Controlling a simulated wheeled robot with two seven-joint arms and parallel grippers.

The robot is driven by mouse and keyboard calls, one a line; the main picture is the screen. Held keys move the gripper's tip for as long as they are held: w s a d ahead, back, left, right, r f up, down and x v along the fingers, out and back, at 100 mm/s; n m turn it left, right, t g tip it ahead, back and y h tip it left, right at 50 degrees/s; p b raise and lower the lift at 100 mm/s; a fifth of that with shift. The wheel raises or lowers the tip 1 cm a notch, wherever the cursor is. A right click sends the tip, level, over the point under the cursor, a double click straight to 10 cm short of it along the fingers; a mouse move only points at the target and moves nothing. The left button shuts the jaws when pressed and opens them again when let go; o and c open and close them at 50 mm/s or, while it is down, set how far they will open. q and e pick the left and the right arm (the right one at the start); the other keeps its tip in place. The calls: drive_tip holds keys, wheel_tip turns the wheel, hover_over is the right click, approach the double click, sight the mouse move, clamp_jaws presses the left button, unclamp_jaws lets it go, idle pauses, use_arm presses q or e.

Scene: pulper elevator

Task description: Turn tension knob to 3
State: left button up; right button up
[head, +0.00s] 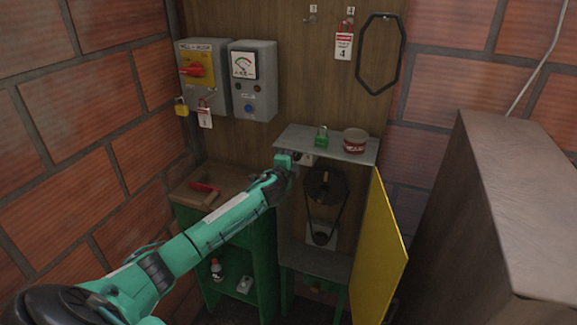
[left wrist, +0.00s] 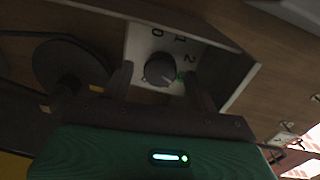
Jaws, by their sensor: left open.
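The tension knob (left wrist: 160,70) is a dark round dial on a pale plate (left wrist: 138,42) in the left wrist view. The marks 0, 1 and 2 show around it; I cannot read a 3. A small green spot lies at its right edge. A pale line shows on the knob's lower right. My left gripper (left wrist: 160,88) is open, with one finger on each side of the knob; I cannot tell whether they touch it. In the head view my left gripper (head: 286,160) is at the upper left of the open cabinet, under its top, and hides the knob. My right gripper is not in view.
A pulley (head: 325,186) with a belt is inside the cabinet, close right of my gripper. The yellow door (head: 380,255) stands open at right. A green padlock (head: 321,138) and a red-labelled tin (head: 355,141) stand on the cabinet top (head: 340,155).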

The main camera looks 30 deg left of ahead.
use_arm(q)
drive_tip(key=f+b+v, duration=0.1)
drive_tip(key=b+v, duration=0.2)
drive_tip(key=v, duration=1)
drive_tip(key=shift+s+r, duration=0.3)
drive_tip(key=shift+r, duration=0.1)
